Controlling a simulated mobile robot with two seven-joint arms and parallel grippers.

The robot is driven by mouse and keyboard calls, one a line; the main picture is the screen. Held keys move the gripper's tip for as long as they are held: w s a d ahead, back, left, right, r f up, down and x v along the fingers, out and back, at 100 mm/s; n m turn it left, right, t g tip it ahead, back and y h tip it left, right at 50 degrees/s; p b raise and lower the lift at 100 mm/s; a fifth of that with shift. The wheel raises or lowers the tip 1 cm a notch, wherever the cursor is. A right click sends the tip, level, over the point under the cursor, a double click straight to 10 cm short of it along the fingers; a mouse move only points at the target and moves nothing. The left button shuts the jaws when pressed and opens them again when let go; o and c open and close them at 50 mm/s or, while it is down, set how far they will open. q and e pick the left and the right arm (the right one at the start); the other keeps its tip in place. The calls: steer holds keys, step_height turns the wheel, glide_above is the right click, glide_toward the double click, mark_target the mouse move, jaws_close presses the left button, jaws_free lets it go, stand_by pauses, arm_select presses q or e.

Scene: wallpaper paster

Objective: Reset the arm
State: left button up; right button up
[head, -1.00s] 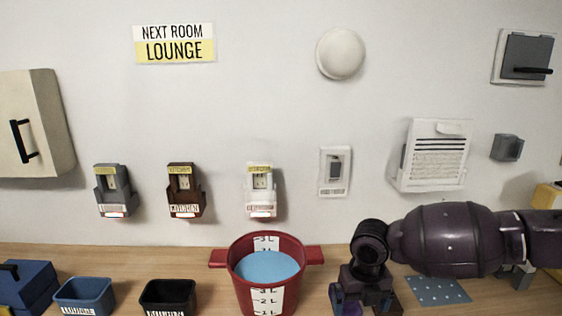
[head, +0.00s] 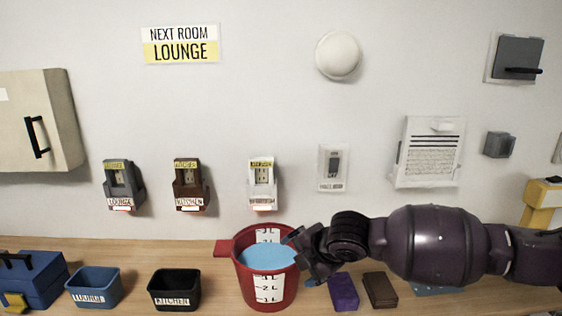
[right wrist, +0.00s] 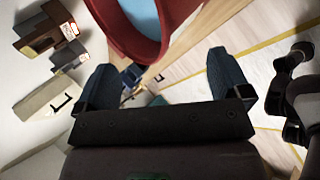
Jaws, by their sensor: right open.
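My right arm comes in from the right in the head view. Its right gripper (head: 300,260) is at the right rim of the red bucket and covers its right handle. The red bucket (head: 250,287) holds light blue liquid (head: 266,258) and has a white litre scale. In the right wrist view the two fingers of the right gripper (right wrist: 165,80) are spread wide with nothing between them. The red bucket (right wrist: 118,42) is just beyond them. Whether a finger touches the bucket I cannot tell. My left gripper is not in the head view.
A purple block (head: 343,291) and a brown block (head: 380,290) lie under my right arm. A blue bin (head: 93,290), a black bin (head: 174,292) and a blue box (head: 35,280) stand left of the bucket. Wall outlets (head: 190,188) and a cabinet (head: 40,125) are behind.

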steer(key=s+a+r+m+t+y, duration=0.1)
steer(key=s+a+m+t+y, duration=0.15)
steer(key=a+m+y, duration=0.2)
steer(key=s+d+f+m+t+h, duration=0.3)
steer(key=s+d+f+m, duration=0.35)
steer(key=d+m, duration=0.2)
steer(key=s+d+f+m+t+h, duration=0.3)
steer(key=s+d+f+m, duration=0.2)
steer(key=d+f+m, duration=0.4)
steer(key=s+d+f+m+g+h, duration=0.1)
steer(key=s+d+f+g+h, duration=0.1)
steer(key=s+d+f, duration=0.3)
steer(key=s+d+f+m+g+h, duration=0.1)
steer(key=s+d+f, duration=0.4)
steer(key=s, duration=0.8)
step_height(320, 180, down, 2)
steer(key=shift+s+f+m+g+h, duration=0.2)
steer(key=shift+s+m+g+h, duration=0.3)
steer(key=shift+m, duration=0.3)
